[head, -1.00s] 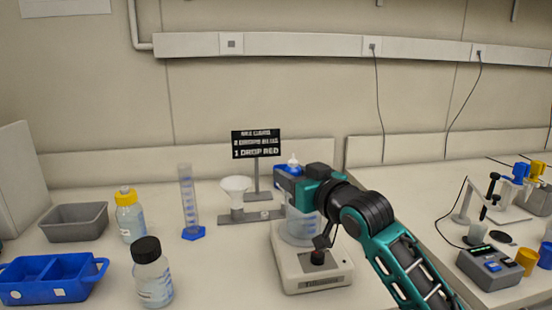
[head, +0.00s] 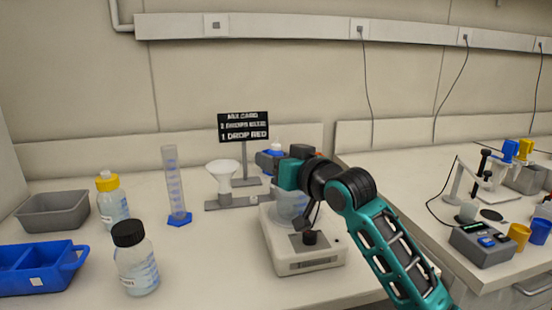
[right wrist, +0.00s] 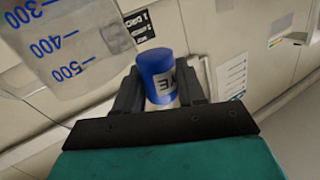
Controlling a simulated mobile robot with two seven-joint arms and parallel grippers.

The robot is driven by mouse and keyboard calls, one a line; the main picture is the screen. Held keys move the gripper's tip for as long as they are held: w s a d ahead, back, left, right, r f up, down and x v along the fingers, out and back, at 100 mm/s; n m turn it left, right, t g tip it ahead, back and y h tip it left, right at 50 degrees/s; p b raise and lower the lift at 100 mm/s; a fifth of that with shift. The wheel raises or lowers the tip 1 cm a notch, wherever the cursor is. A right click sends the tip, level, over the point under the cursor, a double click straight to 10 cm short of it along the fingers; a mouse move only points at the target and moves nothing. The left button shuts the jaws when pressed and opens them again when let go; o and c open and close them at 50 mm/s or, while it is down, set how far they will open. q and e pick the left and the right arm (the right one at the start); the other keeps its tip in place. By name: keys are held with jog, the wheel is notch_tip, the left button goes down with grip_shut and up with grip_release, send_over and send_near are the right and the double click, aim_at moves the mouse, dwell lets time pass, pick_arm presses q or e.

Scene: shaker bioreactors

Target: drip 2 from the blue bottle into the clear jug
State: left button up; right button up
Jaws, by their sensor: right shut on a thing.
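The blue bottle (head: 266,160) is held in my right gripper (head: 279,165), which is shut on it above and behind the clear jug. It looks roughly upright in the head view, with a pale tip on top, and my gripper partly covers it. In the right wrist view the bottle (right wrist: 161,76) sits between the two dark fingers, its white label partly in sight. The clear jug (head: 290,207) stands on a white stirrer-like device (head: 303,262), partly hidden by my gripper. The jug (right wrist: 78,45) also shows in the right wrist view with blue volume marks. My left gripper is not in view.
A sign (head: 243,127) on a post, a white funnel (head: 222,172) on a stand, and a measuring cylinder (head: 175,185) stand left of the jug. A black-capped bottle (head: 136,265), a yellow-capped bottle (head: 112,205), a grey tray (head: 52,212) and a blue tray (head: 70,262) are further left.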

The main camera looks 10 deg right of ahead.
aim_at(274, 145)
jog(key=shift+s+a+m, duration=0.1)
jog(key=shift+a+m, duration=0.15)
jog(key=shift+m, duration=0.25)
jog(key=r+m+p, duration=0.1)
jog(key=m+p, duration=0.1)
jog(key=m, duration=0.2)
jog(key=r+m+g+y+p, duration=0.1)
jog(key=m+p, duration=0.2)
jog(key=m, duration=0.1)
jog(key=a+r+m+g+y+p, duration=0.1)
jog(key=r+m+p, duration=0.1)
jog(key=m, duration=0.2)
jog(key=shift+s+r, duration=0.1)
jog(key=shift+s, duration=0.25)
jog(key=shift+w+d+m, duration=0.1)
jog(key=shift+d+m, duration=0.1)
jog(key=shift+m, duration=0.1)
jog(key=shift+w+d+r+m, duration=0.1)
jog(key=shift+w+d+m, duration=0.25)
jog(key=shift+d, duration=0.1)
jog(key=shift+w+d+r+m+y, duration=0.15)
jog(key=shift+w+d+r+m, duration=0.1)
jog(key=shift+d+m, duration=0.2)
jog(key=shift+w+d+r+m+y, duration=0.2)
jog(key=shift+d+m, duration=0.1)
jog(key=shift+m, duration=0.2)
jog(key=shift+d+r+m, duration=0.15)
jog(key=shift+m, duration=0.35)
